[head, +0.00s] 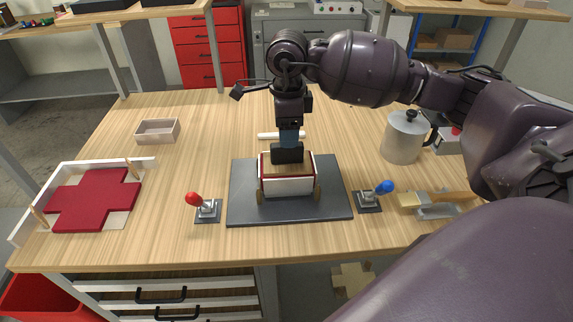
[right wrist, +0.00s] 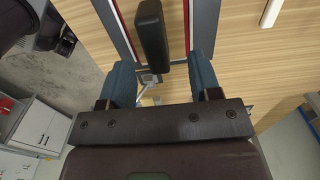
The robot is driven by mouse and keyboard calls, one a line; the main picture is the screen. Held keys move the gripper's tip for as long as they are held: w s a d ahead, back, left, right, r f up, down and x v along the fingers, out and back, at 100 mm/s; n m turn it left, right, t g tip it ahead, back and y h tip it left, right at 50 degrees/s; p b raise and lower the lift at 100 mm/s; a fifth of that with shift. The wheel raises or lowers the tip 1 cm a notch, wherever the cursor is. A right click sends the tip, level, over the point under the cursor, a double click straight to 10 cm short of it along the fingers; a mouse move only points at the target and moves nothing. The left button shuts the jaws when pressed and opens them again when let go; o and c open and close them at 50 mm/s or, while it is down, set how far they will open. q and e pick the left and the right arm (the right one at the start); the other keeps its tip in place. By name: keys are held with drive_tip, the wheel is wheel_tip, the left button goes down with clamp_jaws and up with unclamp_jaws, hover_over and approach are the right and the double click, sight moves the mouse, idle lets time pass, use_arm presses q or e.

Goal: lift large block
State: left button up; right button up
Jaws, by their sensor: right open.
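A small white box (head: 287,186) with dark red upper edges stands on a dark grey plate (head: 240,205) in the middle of the table. I cannot tell whether the fingers touch anything. The large block is not clearly visible; the gripper hides much of the box's inside. My left gripper is out of view.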

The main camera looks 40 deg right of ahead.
sight(287, 161)
drive_tip(key=shift+s+a+f, duration=0.1)
drive_tip(key=shift+a+f, duration=0.05)
drive_tip(key=shift+f, duration=1.1)
drive_tip(key=shift+s+a+f, duration=0.1)
drive_tip(key=shift+f, duration=1.15)
clamp_jaws()
